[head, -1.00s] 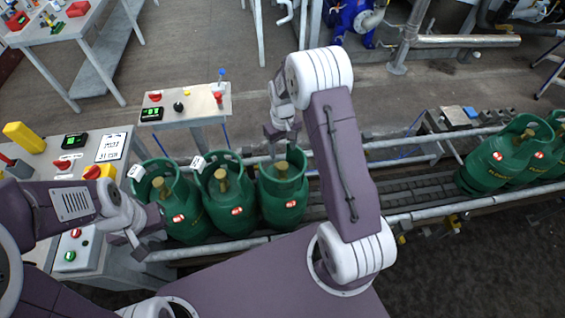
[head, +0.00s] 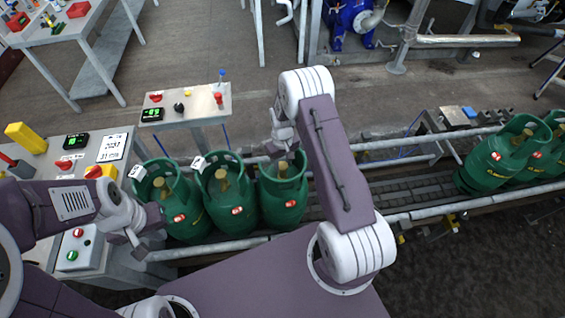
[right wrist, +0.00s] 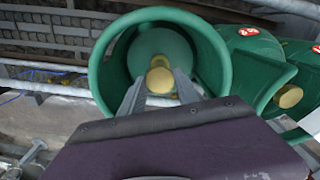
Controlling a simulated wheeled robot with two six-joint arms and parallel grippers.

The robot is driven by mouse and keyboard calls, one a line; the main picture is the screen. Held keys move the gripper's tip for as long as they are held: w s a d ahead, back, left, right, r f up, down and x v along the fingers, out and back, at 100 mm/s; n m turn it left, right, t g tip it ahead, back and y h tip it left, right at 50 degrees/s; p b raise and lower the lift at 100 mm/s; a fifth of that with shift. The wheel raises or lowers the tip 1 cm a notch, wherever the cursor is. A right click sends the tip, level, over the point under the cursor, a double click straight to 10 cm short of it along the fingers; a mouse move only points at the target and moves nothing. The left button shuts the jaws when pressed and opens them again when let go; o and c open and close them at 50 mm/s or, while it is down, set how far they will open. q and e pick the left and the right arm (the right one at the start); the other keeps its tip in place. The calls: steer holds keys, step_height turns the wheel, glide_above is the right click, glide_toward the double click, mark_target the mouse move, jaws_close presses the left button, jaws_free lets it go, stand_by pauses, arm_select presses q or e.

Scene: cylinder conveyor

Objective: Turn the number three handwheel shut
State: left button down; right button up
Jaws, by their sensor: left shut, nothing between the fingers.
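Three green gas cylinders with open collars stand in a row on the conveyor, each with a brass handwheel inside its collar. The rightmost of the three (head: 283,205) has its handwheel (head: 283,170) below my right gripper (head: 283,152). In the right wrist view this handwheel (right wrist: 160,80) shows between the tips of the two spread fingers (right wrist: 160,92), inside the green collar (right wrist: 103,75). I cannot tell whether the fingers touch it. The left and middle handwheels (head: 220,182) stand free. My left gripper (head: 137,245) is shut and empty, in front of the left cylinder (head: 185,220).
More green cylinders (head: 495,160) stand further right on the conveyor (head: 410,192), with bare belt between. Rails (head: 410,215) run along it. A control panel (head: 185,103) stands behind, and a grey console (head: 35,165) with buttons stands at left.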

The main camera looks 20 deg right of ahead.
jaws_close()
steer(key=m, duration=0.5)
steer(key=shift+m+b, duration=0.3)
steer(key=shift+m, duration=0.1)
steer(key=m, duration=1.2)
steer(key=shift+m+b, duration=0.35)
steer(key=shift+m, duration=0.05)
steer(key=m, duration=0.6)
steer(key=shift+r, duration=0.1)
steer(key=shift+w+m, duration=0.1)
steer(key=shift+m, duration=0.3)
